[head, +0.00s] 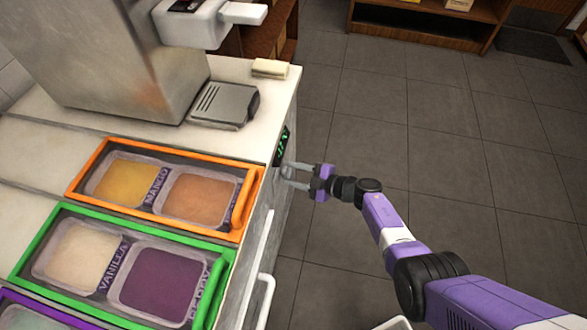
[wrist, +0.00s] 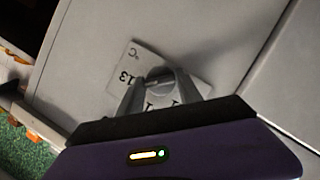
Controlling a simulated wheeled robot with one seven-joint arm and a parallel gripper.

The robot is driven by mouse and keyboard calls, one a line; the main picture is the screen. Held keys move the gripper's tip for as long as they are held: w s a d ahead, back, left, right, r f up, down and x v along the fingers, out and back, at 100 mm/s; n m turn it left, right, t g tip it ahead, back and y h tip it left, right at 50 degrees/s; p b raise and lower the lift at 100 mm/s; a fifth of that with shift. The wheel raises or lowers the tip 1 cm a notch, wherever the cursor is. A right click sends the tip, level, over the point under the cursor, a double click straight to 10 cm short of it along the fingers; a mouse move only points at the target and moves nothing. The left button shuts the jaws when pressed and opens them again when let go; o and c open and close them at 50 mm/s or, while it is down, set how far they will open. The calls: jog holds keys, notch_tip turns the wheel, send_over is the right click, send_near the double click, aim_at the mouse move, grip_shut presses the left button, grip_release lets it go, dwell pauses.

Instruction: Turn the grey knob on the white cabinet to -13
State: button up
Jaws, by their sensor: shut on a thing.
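The white cabinet (head: 268,205) stands in the left half of the head view, with its side face towards my gripper. My gripper (head: 290,172) reaches from the right and is shut on the grey knob (wrist: 158,76). In the wrist view my two grey fingers (wrist: 156,88) lie on either side of the knob. A white label (wrist: 140,56) behind the knob shows "°C" and "13" tilted, and other marks are partly hidden by the fingers. A dark panel with green digits (head: 281,146) sits on the cabinet face above the knob; the digits are too small to read.
Orange-framed (head: 100,149) and green-framed (head: 45,232) lids with tubs below lie on the cabinet top. A white handle (head: 262,290) sticks out below the knob. A grey scale-like device (head: 222,105) stands behind. The tiled floor (head: 420,120) to the right is clear.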

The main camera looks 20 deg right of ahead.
jog(key=shift+m+g+p, duration=0.4)
jog(key=shift+m, duration=0.4)
jog(key=o, duration=1.4)
jog(key=shift+p+v, duration=1.95)
jog(key=shift+v, duration=1.9)
jog(key=shift+w+d, duration=0.1)
jog(key=shift+d, duration=0.05)
